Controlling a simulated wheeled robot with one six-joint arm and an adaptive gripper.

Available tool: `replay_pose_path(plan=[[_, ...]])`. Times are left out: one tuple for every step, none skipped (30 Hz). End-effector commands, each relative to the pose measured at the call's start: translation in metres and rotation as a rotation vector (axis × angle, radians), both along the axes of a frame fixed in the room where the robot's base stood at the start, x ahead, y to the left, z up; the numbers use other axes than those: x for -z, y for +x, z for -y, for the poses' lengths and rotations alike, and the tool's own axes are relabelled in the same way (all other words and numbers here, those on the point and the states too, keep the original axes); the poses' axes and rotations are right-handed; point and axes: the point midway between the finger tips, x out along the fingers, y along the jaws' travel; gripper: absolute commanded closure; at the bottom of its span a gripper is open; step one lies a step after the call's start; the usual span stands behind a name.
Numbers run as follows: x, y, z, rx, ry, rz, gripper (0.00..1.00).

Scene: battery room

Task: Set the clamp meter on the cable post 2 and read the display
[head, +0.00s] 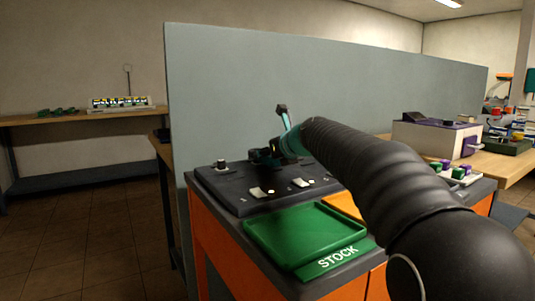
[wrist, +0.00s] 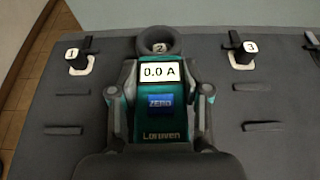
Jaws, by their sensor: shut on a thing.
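The clamp meter (wrist: 162,108) is teal and dark, with a lit display (wrist: 158,72) reading "0.0 A" and a blue "ZERO" button (wrist: 160,103). My gripper (wrist: 160,95) is shut on its body from both sides. The meter's dark ring (wrist: 160,36) points away from me over the label of cable post 2 (wrist: 159,47), whose "2" shows inside the ring. The post itself is not clear, so I cannot tell whether the ring encloses it. In the head view my gripper (head: 265,156) is low over the dark board, and the meter is mostly hidden.
Cable post 1 (wrist: 78,58) stands left and cable post 3 (wrist: 243,52) right on the dark board (head: 225,190). A green "STOCK" tray (head: 300,235) lies in front, empty. A grey partition (head: 230,90) rises behind. A white box (head: 430,138) stands on the right.

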Motion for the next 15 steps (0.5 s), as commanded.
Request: replay_pose_path(plan=[[-0.0008, -0.0001, 0.0001, 0.000, 0.001, 0.001, 1.00], [-0.0007, -0.0001, 0.0001, 0.000, 0.001, 0.001, 1.00], [-0.0005, -0.0001, 0.0001, 0.000, 0.001, 0.001, 1.00], [-0.0002, 0.0000, 0.0000, 0.001, 0.000, 0.001, 1.00], [0.0002, -0.0001, 0.0000, 0.001, 0.000, 0.001, 1.00], [0.0007, -0.0001, 0.0000, 0.001, 0.000, 0.001, 1.00], [0.0012, 0.0000, 0.0001, 0.001, 0.000, 0.001, 1.00], [0.0018, 0.0000, 0.0001, 0.001, 0.000, 0.001, 1.00], [0.0025, 0.0000, 0.0001, 0.001, 0.000, 0.001, 1.00], [0.0030, 0.0000, 0.0001, 0.001, 0.000, 0.001, 1.00], [0.0035, 0.0000, 0.0001, 0.001, 0.000, 0.001, 1.00], [0.0043, -0.0001, 0.0002, 0.001, 0.000, 0.001, 1.00], [0.0047, 0.0000, 0.0001, 0.001, 0.000, 0.001, 1.00], [0.0053, 0.0000, 0.0002, 0.001, 0.000, 0.001, 1.00], [0.0059, 0.0000, 0.0001, 0.001, 0.000, 0.001, 1.00]])
